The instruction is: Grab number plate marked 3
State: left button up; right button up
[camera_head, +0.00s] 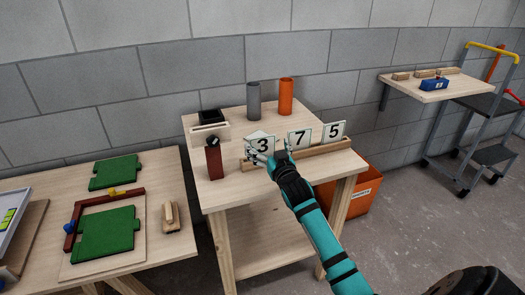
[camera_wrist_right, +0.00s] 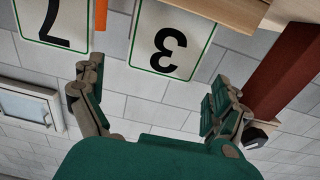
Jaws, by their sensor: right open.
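The right gripper (camera_wrist_right: 158,98) holds nothing. Plate 7 (camera_head: 300,137) and plate 5 (camera_head: 334,131) stand to the right in the same rack. My left gripper is not in view.
A dark red block (camera_head: 214,162) stands left of the plates, close to the gripper. Grey (camera_head: 254,98) and orange (camera_head: 286,97) cylinders stand behind. An orange crate (camera_head: 360,192) is below right. A left table (camera_head: 160,242) carries green boards.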

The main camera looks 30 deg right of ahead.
aim_at(263, 139)
jog(key=x, duration=0.4)
jog(key=shift+w+r, duration=0.3)
jog(key=c, duration=1)
